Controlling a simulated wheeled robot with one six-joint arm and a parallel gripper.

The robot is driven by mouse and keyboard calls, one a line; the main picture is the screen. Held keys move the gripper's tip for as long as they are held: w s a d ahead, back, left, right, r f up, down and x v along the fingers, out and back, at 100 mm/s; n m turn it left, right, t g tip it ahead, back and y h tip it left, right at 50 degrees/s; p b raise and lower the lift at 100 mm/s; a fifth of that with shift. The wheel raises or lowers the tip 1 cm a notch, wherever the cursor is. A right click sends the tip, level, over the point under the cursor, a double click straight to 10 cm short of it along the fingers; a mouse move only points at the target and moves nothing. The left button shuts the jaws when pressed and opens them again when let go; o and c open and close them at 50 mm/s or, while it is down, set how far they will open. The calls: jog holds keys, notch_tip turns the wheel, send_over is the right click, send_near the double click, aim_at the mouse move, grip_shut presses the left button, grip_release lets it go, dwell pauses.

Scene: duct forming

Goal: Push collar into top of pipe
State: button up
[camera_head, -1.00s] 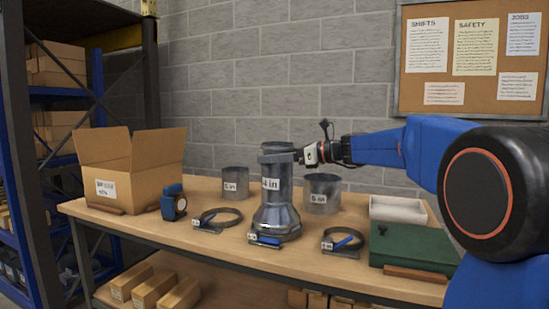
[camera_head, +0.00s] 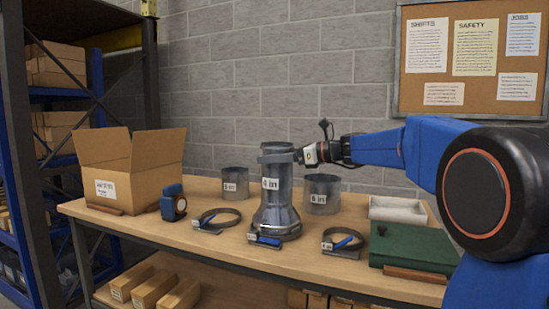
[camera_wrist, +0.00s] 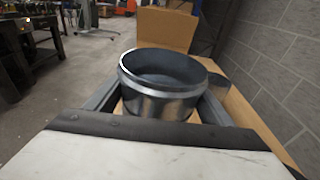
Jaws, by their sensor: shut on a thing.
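The metal collar (camera_head: 277,148) sits at the top of the upright pipe (camera_head: 271,185), which bears a 4 in label and flares out at its base on the table. My gripper (camera_head: 284,157) reaches in from the right and is shut on the collar. In the wrist view the collar (camera_wrist: 165,88) shows as an open metal ring between my two fingers. The collar and pipe look in line, but how deep the collar sits in the pipe cannot be told. The pipe is hidden below the collar in the wrist view.
Two short metal rings, left (camera_head: 235,183) and right (camera_head: 321,194), stand beside the pipe. Clamps (camera_head: 216,219) and (camera_head: 343,240) lie in front.

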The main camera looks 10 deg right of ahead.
jog(key=shift+f, duration=0.45)
jog(key=shift+w+d+r, duration=0.1)
jog(key=shift+w+r, duration=0.1)
jog(key=shift+r, duration=0.05)
dwell(0.9)
jog(key=shift+r, duration=0.35)
dwell(0.4)
jog(key=o, duration=1.1)
jog(key=shift+o, duration=0.2)
jog(key=shift+s, duration=0.1)
jog(key=v, duration=1.7)
jog(key=shift+s, duration=0.15)
